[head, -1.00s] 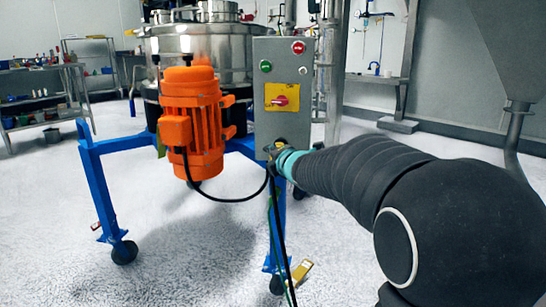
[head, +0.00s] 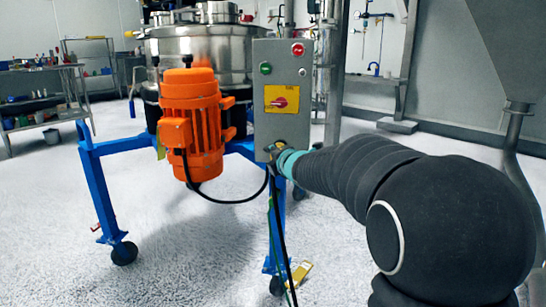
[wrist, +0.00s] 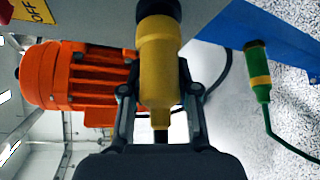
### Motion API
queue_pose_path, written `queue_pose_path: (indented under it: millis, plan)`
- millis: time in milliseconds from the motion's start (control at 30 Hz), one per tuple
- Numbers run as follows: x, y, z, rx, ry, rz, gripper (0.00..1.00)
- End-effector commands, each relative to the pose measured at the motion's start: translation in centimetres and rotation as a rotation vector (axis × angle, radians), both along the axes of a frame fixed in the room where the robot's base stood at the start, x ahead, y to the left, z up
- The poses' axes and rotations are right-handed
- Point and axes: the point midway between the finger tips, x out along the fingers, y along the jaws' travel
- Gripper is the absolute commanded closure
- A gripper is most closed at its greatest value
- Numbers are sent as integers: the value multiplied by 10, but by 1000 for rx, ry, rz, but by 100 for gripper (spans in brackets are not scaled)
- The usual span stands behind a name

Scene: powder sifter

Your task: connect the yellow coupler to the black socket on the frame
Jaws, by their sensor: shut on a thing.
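The yellow coupler (wrist: 160,65) is held upright in the picture between the two fingers of my gripper (wrist: 157,88) in the wrist view. In the head view my gripper (head: 272,156) is at the lower edge of the grey control box (head: 280,125), largely hidden by my arm.
The orange motor (head: 193,125) stands left of the box, with a black cable below. A blue frame leg (head: 101,195) stands on the floor. A green connector with a yellow band (wrist: 258,68) hangs on a green cable beside the blue beam. A yellow item (head: 300,272) lies low near a wheel.

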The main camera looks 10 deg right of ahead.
Motion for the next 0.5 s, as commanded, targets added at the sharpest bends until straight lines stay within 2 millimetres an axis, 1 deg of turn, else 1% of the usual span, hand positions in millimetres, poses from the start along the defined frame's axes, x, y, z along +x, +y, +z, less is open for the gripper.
queue_pose_path:
  millis: [500]
  plan:
    - [6, -3, 1, 0, -1, 0, 100]
